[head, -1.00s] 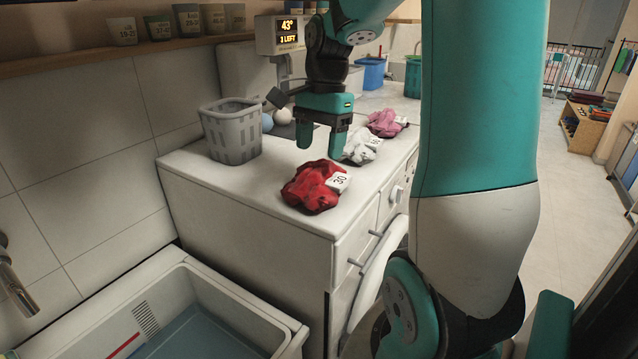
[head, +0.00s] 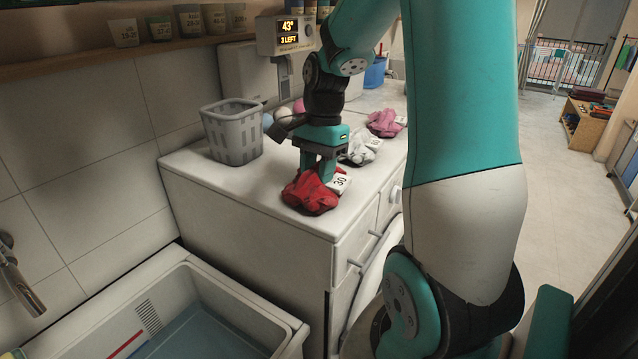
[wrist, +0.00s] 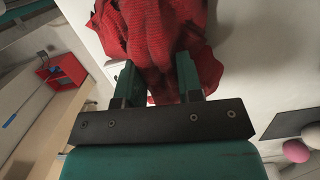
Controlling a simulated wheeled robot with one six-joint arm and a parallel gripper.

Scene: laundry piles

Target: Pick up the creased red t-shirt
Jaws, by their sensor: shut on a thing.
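The creased red t-shirt (head: 311,194) lies in a crumpled heap on the white counter, near its front edge, with a white tag (head: 341,181) marked 30 at its right side. My gripper (head: 318,174) points down at the shirt from above. Its fingers are shut on the red cloth. In the wrist view the red t-shirt (wrist: 155,40) fills the top middle, with folds bunched between the two teal fingers of my gripper (wrist: 157,75). The shirt still rests on the counter.
A white crumpled garment (head: 362,147) and a pink one (head: 386,122) lie behind on the counter (head: 240,195). A grey basket (head: 232,133) stands at the left. A sink (head: 200,278) is below at the front left. A display (head: 288,34) reads 43° and 3 LEFT.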

